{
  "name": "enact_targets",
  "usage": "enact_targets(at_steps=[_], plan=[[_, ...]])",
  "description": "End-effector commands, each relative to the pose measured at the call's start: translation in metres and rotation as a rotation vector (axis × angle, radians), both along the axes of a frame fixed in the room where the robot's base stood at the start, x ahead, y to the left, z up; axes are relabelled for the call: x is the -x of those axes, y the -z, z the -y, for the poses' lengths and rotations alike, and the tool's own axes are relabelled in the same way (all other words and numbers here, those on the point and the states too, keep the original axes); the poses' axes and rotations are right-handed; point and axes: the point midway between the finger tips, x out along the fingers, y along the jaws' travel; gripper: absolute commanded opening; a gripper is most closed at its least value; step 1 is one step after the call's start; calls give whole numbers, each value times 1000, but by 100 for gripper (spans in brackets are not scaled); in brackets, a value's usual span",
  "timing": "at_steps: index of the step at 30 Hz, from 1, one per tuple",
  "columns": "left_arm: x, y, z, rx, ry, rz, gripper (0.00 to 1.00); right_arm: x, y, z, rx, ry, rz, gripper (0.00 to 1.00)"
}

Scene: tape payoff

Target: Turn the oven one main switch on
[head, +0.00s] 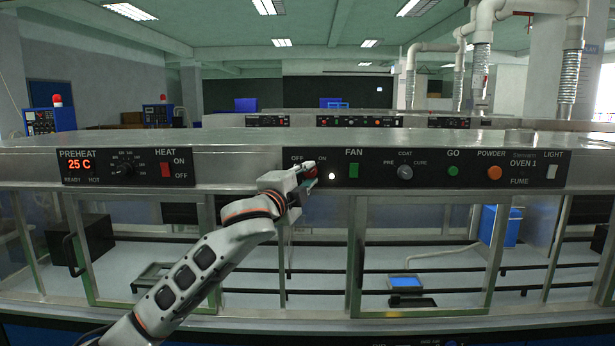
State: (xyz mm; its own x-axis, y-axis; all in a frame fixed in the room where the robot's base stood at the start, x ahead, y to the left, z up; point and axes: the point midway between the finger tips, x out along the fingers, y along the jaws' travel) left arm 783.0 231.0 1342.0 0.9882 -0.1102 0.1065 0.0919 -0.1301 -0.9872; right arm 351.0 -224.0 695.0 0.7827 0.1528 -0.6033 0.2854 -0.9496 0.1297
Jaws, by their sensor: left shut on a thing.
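The oven one control panel (430,170) is a black strip on the oven's front, labelled OVEN 1. The knob's exact angle is hard to tell behind the fingers. My right gripper is not in view.
Right of the knob are a green fan switch (353,170), a grey coat/cure knob (405,172), a green GO button (453,171) and an orange powder button (494,173). A preheat panel (125,168) reading 25 C is at left. Glass doors lie below.

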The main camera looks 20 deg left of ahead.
Motion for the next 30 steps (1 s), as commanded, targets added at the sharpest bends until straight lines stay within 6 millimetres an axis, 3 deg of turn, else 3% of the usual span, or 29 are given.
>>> enact_targets(at_steps=[13, 14, 15, 26, 30], plan=[[0, 0, 0, -11, -1, -2, 0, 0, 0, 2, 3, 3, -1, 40], [0, 0, 0, -11, -1, -2, 26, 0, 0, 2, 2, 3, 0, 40], [0, 0, 0, -11, -1, -2, 36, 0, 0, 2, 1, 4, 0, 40], [1, 0, 0, -9, -1, -2, 38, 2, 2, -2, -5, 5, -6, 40], [9, 1, -1, -10, -1, -2, 38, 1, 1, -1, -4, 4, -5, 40]])
